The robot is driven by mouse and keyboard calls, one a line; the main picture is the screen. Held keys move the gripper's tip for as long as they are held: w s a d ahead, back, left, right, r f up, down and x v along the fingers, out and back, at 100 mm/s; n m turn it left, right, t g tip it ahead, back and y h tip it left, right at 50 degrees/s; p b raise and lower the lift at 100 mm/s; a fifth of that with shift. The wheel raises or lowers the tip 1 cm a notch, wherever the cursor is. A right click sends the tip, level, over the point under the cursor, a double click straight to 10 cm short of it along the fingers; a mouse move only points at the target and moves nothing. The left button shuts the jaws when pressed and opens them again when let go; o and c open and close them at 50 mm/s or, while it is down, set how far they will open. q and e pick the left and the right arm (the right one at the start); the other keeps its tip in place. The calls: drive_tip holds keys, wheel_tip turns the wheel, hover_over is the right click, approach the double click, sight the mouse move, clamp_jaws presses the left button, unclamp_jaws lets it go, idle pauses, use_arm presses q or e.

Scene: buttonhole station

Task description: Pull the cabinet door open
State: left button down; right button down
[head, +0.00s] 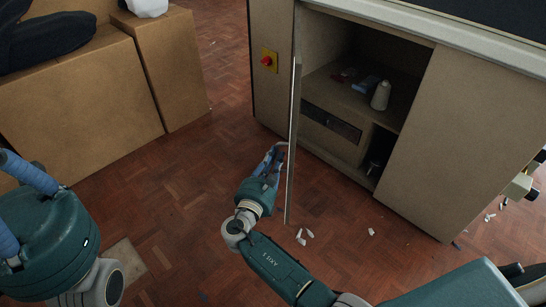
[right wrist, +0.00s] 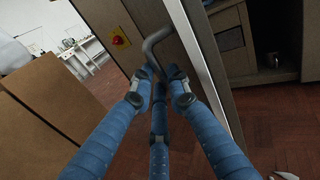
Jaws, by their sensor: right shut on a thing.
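The cabinet door (head: 293,150) stands swung out from the cabinet (head: 405,80) and is seen nearly edge-on in the head view. The opening behind it is exposed. My right gripper (head: 280,150) is at the left face of the door. In the right wrist view, the blue fingers of this gripper (right wrist: 158,85) are shut on a bent grey handle (right wrist: 155,45), beside the door's edge (right wrist: 205,65). My left gripper (head: 10,200) is partly in view at the left edge of the head view, with its fingertips cut off.
Inside the cabinet are a pale thread cone (head: 381,96) and a blue item (head: 365,86) on a shelf. A red button on a yellow plate (head: 268,61) is on the cabinet's side. Cardboard boxes (head: 75,105) stand at left. White scraps (head: 303,236) lie on the parquet floor.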

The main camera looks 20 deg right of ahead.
drive_tip(key=shift+w+d+r, duration=0.2)
drive_tip(key=shift+d+r, duration=0.05)
drive_tip(key=shift+d, duration=0.15)
drive_tip(key=c, duration=1.9)
unclamp_jaws()
drive_tip(key=shift+o, duration=1.2)
drive_tip(key=shift+f, duration=0.25)
drive_tip(key=shift+a, duration=0.1)
drive_tip(key=v, duration=0.7)
drive_tip(key=shift+s+a, duration=0.2)
